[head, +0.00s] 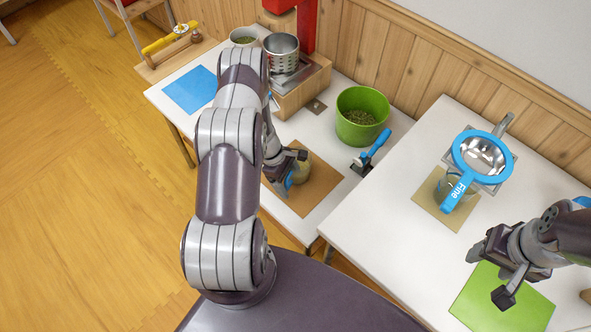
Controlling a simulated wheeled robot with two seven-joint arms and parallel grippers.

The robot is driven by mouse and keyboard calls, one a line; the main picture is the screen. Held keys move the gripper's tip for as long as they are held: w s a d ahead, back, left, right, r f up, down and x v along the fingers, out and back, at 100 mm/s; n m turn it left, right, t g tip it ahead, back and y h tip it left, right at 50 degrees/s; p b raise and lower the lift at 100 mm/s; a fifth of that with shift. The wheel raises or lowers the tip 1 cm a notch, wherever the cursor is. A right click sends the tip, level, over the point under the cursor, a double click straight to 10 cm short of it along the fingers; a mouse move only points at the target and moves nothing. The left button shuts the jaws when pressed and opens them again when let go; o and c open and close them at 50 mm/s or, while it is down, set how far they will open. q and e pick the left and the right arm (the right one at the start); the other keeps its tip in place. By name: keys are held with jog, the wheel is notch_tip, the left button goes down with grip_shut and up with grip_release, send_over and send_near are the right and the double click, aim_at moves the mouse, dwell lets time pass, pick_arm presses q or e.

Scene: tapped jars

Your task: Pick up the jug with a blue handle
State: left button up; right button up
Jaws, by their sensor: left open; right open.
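A small beige jug (302,168) stands on a brown mat (322,186) on the left table. A blue part (289,182), which looks like its handle, shows at its lower left, partly hidden by my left gripper. My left gripper (291,172) is open right at the jug, with its fingers by the handle side; I cannot tell if they touch it. My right gripper (489,276) is open and empty above a green mat (487,307) on the right table.
A green bowl (361,130) with dried bits and a blue-handled tool (371,151) stand near the jug. A metal perforated cup (282,53) and blue mat (190,90) are further back.

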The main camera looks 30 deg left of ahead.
aim_at(290, 176)
pick_arm(q)
jog(key=shift+s, duration=0.1)
grip_shut()
dwell(0.3)
notch_tip(290, 176, up, 4)
jog(key=shift+r, duration=0.2)
jog(key=w+d+r, duration=0.1)
jog(key=d+r, duration=0.5)
jog(key=d, duration=0.5)
jog(key=shift+w+d+r+b, duration=0.3)
jog(key=shift+r+b, duration=0.05)
jog(key=shift+b, duration=0.1)
